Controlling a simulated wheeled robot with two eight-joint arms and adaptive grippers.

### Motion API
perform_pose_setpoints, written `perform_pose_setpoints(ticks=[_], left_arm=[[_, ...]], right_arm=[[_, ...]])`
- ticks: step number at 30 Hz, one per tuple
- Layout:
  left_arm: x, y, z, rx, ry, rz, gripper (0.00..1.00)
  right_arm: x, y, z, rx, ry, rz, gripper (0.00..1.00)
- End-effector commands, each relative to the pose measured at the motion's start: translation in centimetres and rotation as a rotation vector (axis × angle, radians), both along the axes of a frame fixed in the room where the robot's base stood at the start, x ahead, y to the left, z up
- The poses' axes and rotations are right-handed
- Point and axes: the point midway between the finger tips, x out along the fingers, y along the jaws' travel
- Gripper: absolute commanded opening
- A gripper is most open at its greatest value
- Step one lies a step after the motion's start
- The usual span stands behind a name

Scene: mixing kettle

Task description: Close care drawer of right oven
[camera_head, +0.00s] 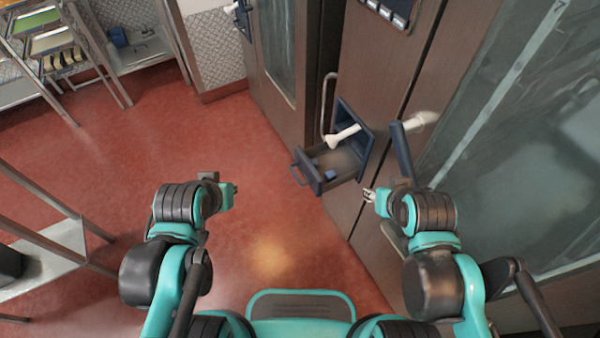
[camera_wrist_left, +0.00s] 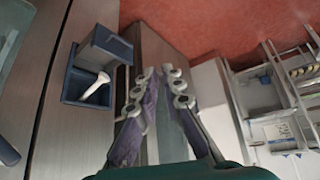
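The care drawer (camera_head: 322,172) is a small dark blue drawer pulled out of the brown oven front (camera_head: 384,75). Its handle is at its outer end, and a white spout-like piece (camera_head: 343,136) shows above it. The drawer (camera_wrist_left: 106,46) also shows in the left wrist view, left of my fingers. My left gripper (camera_head: 232,193) is left of the drawer, apart from it. Its fingers (camera_wrist_left: 158,72) stand apart with nothing between them. My right gripper (camera_head: 368,195) is right of and slightly below the drawer, close to the oven front; its finger gap is too small to judge.
A dark oven handle (camera_head: 402,148) sticks out above my right gripper. Another cabinet with a glass door (camera_head: 275,42) stands further back. A metal rack with trays (camera_head: 55,45) and a steel table (camera_head: 50,258) are at left. Red floor (camera_head: 150,130) is free between.

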Motion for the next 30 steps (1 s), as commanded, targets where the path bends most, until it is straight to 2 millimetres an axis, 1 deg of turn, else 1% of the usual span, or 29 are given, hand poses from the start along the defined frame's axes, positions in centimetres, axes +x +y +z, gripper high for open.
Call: perform_pose_setpoints(ticks=[4, 7, 11, 14, 17, 20, 21, 23, 24, 27, 30], left_arm=[[2.3, -0.4, -0.1, -0.135, 0.041, 0.152, 0.0], [4.8, -1.0, -0.8, -0.281, 0.092, 0.327, 0.0], [8.1, -1.7, -2.5, -0.471, 0.171, 0.575, 0.0], [10.5, -2.2, -4.5, -0.606, 0.237, 0.769, 0.0], [12.8, -2.7, -7.0, -0.729, 0.307, 0.966, 0.0], [14.8, -3.3, -10.0, -0.841, 0.383, 1.168, 0.0], [15.5, -3.4, -11.3, -0.881, 0.413, 1.251, 0.0], [16.3, -3.7, -13.3, -0.936, 0.458, 1.371, 0.0], [16.8, -3.9, -14.6, -0.969, 0.487, 1.445, 0.0], [17.6, -4.4, -17.6, -1.031, 0.551, 1.613, 0.0], [17.9, -4.7, -19.8, -1.069, 0.597, 1.735, 0.0]], right_arm=[[0.0, 0.0, 0.1, 0.0, 0.0, 0.0, 0.4], [0.0, 0.0, 0.2, 0.0, 0.0, 0.0, 0.4], [0.0, 0.0, 0.4, 0.0, 0.0, 0.0, 0.4], [0.0, 0.0, 0.5, 0.0, 0.0, 0.0, 0.4], [0.0, 0.0, 0.5, 0.0, 0.0, 0.0, 0.4], [0.0, 0.0, 0.6, 0.0, 0.0, 0.0, 0.4], [0.0, 0.0, 0.7, 0.0, 0.0, 0.0, 0.4], [0.0, 0.0, 0.7, 0.0, 0.0, 0.0, 0.4], [0.0, 0.0, 0.8, 0.0, 0.0, 0.0, 0.4], [0.0, 0.0, 0.8, 0.0, 0.0, 0.0, 0.4], [0.0, 0.0, 0.9, 0.0, 0.0, 0.0, 0.4]])
